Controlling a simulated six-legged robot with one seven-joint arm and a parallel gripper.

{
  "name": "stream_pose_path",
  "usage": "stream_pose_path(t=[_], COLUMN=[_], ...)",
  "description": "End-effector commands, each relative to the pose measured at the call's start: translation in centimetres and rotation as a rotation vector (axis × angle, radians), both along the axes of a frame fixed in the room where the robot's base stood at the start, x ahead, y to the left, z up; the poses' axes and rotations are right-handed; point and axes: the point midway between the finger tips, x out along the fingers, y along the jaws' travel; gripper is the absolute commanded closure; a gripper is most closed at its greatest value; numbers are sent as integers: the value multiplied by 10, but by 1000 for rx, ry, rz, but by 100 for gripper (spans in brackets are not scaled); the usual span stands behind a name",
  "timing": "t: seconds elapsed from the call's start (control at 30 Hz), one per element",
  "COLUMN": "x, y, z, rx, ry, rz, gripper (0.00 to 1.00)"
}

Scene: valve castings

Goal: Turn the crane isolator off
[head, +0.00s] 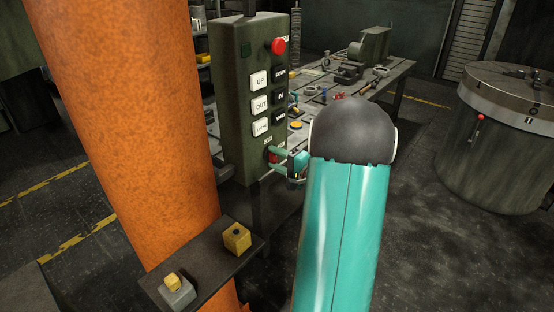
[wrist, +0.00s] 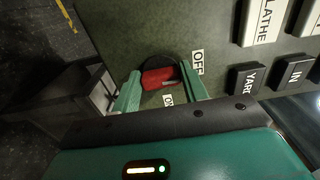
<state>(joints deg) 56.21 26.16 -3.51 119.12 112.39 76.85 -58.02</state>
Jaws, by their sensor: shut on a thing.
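The crane isolator (wrist: 158,77) is a red handle on a dark round seat, low on the face of the green control box (head: 238,120). In the wrist view it lies crosswise between the two green fingers of my gripper (wrist: 158,72), which is shut on it. An OFF label (wrist: 197,62) is just right of the handle. A second label (wrist: 168,99), partly hidden, is below it and seems to read ON. The handle lies roughly in line with the OFF label. In the head view my gripper (head: 280,158) meets the lower box, and the handle is mostly hidden.
Push buttons (head: 260,103) marked UP, OUT and LATHE, with a dark row beside them, and a red mushroom button (head: 278,46) sit above the isolator. An orange column (head: 135,120) stands close at left. A workbench (head: 395,75) with tools is behind; a round table (head: 515,90) is right.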

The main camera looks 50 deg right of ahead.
Motion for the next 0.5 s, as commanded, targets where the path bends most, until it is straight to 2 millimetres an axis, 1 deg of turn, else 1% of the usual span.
stream_pose_path(t=[0.4, 0.43, 0.5], x=[-1, -1, -1], y=[-1, -1, -1], z=[0, 0, 0], rx=[-8, -8, -8], ry=[-1, -1, -1], rz=[-2, -2, -1], gripper=[79, 51, 37])
